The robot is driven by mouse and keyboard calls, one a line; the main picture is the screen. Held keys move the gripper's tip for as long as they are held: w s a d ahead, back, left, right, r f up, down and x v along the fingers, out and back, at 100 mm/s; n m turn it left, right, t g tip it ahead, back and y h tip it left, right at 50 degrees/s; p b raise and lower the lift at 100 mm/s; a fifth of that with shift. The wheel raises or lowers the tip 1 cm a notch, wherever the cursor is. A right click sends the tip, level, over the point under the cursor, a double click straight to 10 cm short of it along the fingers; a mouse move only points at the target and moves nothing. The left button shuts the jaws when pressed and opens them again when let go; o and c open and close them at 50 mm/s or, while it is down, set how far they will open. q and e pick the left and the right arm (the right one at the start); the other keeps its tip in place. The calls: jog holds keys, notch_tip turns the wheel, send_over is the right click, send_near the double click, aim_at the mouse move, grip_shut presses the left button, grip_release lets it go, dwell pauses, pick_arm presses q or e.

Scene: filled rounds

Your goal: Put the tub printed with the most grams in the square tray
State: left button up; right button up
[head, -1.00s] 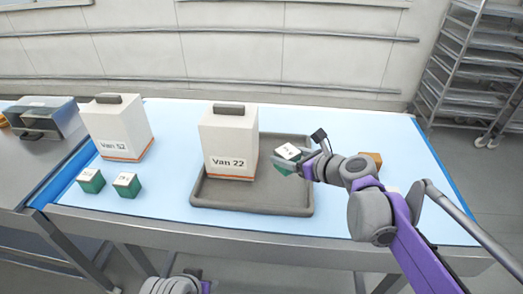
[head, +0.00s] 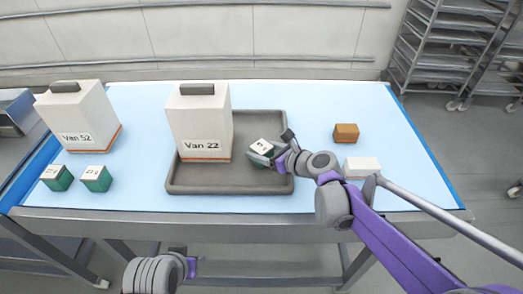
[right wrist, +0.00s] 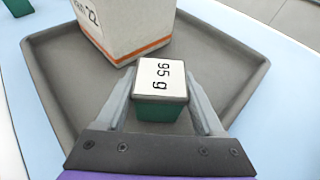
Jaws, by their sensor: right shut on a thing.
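My right gripper (right wrist: 162,103) is shut on a green tub with a white lid (right wrist: 161,80) printed "95 g". In the head view this tub (head: 262,150) is over the right part of the grey square tray (head: 230,188); I cannot tell whether it touches the tray floor. Two more green tubs with white printed lids, one at the far left (head: 56,179) and one beside it (head: 96,180), stand on the blue table top; their print is too small to read. My left arm shows at the bottom, but its fingertips are not clear.
A white box labelled "Van 22" (head: 200,125) stands in the tray's left part, left of the held tub. A "Van 52" box (head: 80,115) stands at the left. An orange-brown block (head: 346,133) and a white block (head: 361,167) lie right of the tray.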

jog(key=shift+f, duration=0.2)
jog(key=o, duration=1.4)
jog(key=shift+r, duration=0.3)
jog(key=v, duration=1.2)
jog(key=shift+f, duration=0.1)
